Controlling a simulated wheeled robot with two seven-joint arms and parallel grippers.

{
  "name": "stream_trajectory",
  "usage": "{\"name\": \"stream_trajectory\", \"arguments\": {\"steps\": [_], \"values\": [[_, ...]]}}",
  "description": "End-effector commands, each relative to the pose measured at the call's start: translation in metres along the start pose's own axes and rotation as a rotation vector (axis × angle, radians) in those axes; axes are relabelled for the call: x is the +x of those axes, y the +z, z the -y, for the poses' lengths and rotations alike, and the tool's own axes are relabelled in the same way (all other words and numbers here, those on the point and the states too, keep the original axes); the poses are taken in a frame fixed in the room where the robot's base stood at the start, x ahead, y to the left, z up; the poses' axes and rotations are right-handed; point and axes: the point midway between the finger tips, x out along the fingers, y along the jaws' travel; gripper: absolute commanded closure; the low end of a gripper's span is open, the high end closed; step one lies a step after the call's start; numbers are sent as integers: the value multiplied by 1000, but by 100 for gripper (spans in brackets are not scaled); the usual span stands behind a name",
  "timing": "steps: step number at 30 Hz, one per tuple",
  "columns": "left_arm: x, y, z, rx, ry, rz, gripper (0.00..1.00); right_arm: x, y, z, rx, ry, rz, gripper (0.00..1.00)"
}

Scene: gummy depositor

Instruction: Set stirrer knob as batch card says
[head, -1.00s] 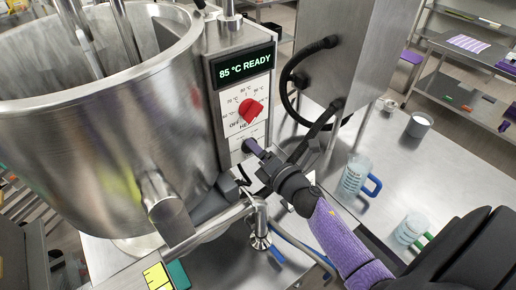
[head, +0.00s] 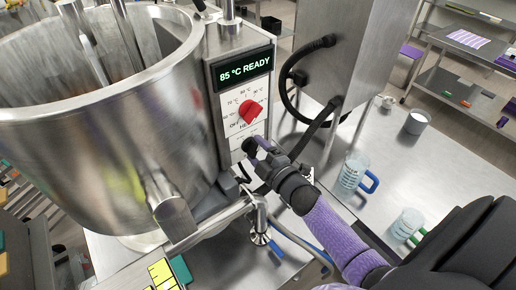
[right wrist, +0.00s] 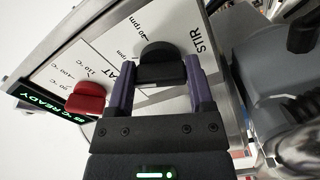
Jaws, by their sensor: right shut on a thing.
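The black stirrer knob (right wrist: 158,62) sits on the white panel marked STIR in the right wrist view. My right gripper (right wrist: 162,85) is shut on it, one purple finger on each side. In the head view my right gripper (head: 256,147) is at the lower part of the control panel and mostly hides the stirrer knob. The red heat knob (head: 249,111) is just above, and also shows in the right wrist view (right wrist: 85,98). The green-lit display (head: 243,69) reads 85 °C READY. I cannot make out a readable batch card. My left gripper is not in view.
The large steel kettle (head: 105,130) fills the left. Its outlet pipe (head: 225,216) runs below the panel. A blue-handled jug (head: 353,174), a green-handled jug (head: 405,223) and a metal cup (head: 418,122) stand on the steel table at right.

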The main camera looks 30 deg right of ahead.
Motion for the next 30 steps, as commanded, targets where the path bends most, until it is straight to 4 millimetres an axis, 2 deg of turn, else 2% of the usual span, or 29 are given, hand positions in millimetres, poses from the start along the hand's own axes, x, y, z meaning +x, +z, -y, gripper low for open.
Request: {"name": "stream_trajectory", "arguments": {"steps": [9, 26, 27, 30], "values": [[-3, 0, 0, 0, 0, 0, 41, 0, 0, 1, 111, -2, 1, 91], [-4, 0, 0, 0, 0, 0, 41, 0, 0, 1, 133, -2, 1, 91], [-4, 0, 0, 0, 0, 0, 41, 0, 0, 1, 133, -2, 1, 24], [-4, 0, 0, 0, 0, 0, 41, 0, 0, 1, 133, -1, 1, 3]]}}
